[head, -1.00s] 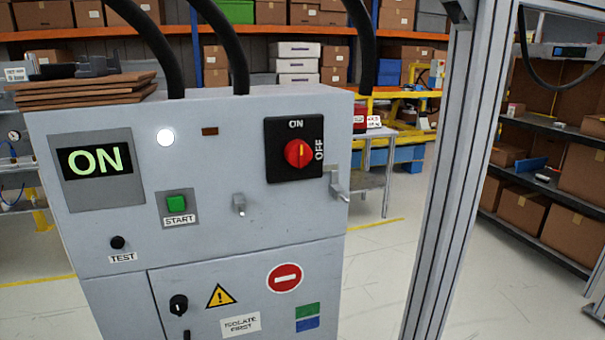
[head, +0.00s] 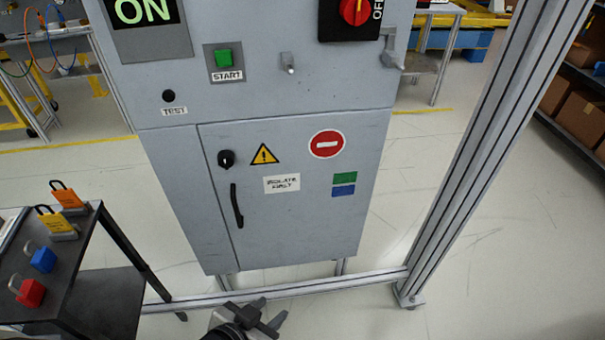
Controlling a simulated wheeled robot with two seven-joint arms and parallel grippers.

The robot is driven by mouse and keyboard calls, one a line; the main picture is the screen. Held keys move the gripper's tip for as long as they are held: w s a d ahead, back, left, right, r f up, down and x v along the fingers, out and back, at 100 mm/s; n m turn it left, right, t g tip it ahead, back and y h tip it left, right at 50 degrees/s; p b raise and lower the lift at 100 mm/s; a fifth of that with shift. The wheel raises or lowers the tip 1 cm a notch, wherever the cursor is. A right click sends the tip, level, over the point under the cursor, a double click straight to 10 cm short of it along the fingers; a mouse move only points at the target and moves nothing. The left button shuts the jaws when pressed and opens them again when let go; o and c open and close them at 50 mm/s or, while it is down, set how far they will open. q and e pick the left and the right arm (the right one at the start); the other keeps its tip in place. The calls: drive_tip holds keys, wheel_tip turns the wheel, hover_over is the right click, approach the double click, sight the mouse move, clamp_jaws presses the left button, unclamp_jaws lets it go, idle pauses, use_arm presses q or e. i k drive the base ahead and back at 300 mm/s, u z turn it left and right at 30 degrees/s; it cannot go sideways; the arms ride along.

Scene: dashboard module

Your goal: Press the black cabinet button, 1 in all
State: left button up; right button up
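The black button (head: 168,95) is small and round, above the TEST label on the left of the grey cabinet (head: 330,90). Nothing touches or covers it. My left gripper (head: 262,313) is at the bottom edge of the head view, low in front of the cabinet and well below the button. My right gripper is not in view.
A green START button (head: 223,58) and red rotary switch (head: 355,10) are higher on the cabinet. A dark cart (head: 75,255) with padlocks stands at the left. An aluminium post (head: 480,150) rises at the right, joined to a low rail.

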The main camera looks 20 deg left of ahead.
sight(168, 96)
drive_tip(key=z, duration=1.15)
drive_tip(key=k, duration=0.8)
drive_tip(key=u, duration=1.6)
drive_tip(key=i, duration=0.5)
drive_tip(key=z, duration=0.05)
